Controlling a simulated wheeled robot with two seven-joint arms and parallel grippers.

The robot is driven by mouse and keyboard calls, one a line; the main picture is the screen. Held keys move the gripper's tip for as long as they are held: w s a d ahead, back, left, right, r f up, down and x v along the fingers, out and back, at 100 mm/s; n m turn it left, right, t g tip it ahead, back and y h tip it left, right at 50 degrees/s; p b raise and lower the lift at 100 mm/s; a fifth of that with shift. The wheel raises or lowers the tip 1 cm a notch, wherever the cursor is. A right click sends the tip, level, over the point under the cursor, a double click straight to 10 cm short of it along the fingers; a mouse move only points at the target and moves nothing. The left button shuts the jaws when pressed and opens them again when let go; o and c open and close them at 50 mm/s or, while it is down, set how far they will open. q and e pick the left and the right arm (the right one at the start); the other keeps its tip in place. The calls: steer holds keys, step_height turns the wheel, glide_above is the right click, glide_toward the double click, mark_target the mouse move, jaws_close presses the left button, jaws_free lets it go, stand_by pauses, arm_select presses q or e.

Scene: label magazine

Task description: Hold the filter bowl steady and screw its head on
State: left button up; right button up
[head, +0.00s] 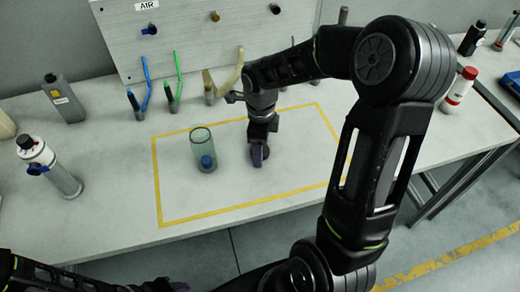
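The clear, smoky filter bowl (201,139) stands upright on the table inside the yellow taped rectangle, with a blue part low inside it. My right gripper (258,156) reaches down inside the rectangle, to the right of the bowl and apart from it. Its fingers show edge-on, so I cannot tell whether they are open or shut. I cannot pick out a separate filter head with certainty. My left arm lies along the bottom left edge; a small part of what may be its gripper (178,286) shows there, too cut off to read.
A grey cylinder with a white top and blue knob (48,166) stands at left, near a grey canister (65,105). A panel (200,35) with blue, green and tan hoses rises behind. A red-capped bottle (459,88) stands at right. The rectangle's front left is clear.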

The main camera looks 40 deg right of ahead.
steer(key=c, duration=1.5)
step_height(320, 180, up, 10)
steer(key=shift+r, duration=0.1)
steer(key=shift+c, duration=0.2)
stand_by(0.4)
